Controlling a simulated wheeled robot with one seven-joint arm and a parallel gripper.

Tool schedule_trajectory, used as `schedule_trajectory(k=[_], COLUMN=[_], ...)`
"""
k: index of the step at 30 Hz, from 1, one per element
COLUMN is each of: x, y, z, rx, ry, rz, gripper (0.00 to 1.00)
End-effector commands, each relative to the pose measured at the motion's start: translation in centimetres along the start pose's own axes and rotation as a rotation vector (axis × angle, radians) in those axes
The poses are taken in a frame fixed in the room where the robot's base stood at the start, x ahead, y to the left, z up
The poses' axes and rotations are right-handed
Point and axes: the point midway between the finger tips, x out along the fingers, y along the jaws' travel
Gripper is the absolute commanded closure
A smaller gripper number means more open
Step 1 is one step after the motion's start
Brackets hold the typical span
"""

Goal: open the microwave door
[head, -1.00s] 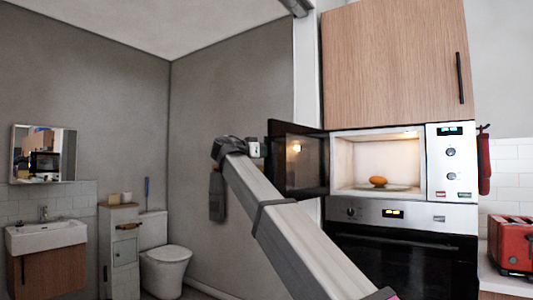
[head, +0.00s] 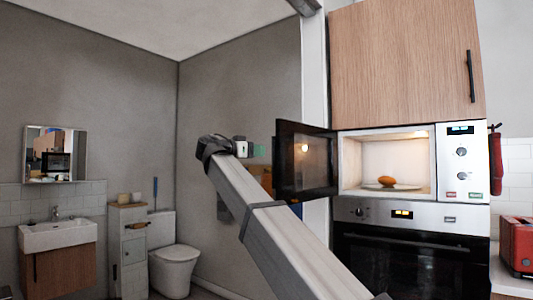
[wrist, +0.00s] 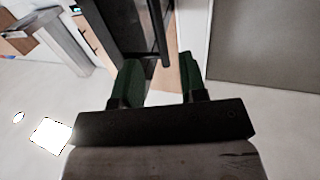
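The microwave (head: 388,165) is built into the tall unit at the right in the head view. Its dark glass door (head: 305,165) stands swung wide open to the left, and the lit inside shows. My gripper (head: 258,150) is left of the door's outer edge, with a gap between them in the picture. In the wrist view my gripper (wrist: 158,78) has its two green fingers apart and nothing between them. A dark panel with a black bar (wrist: 158,30) lies beyond the fingertips; I cannot tell for sure which door it is.
An orange-brown food item (head: 387,181) lies on a plate in the microwave. An oven (head: 410,260) is below and a wooden cabinet (head: 405,65) above. A red toaster (head: 517,245) stands at the right. A toilet (head: 175,268) and sink (head: 58,235) are at the left.

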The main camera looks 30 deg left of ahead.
Motion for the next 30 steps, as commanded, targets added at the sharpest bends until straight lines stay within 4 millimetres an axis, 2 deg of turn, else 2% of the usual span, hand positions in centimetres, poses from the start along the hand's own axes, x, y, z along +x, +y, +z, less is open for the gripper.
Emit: schedule_trajectory(k=[3, 8, 30], x=[-1.7, -2.6, -2.8], y=[0.0, 0.0, 0.0], z=[0.0, 0.0, 0.0], rx=[0.000, 0.000, 0.000], ry=[0.001, 0.001, 0.000], rz=[-0.002, 0.001, 0.000], gripper=[0.61, 0.61, 0.61])
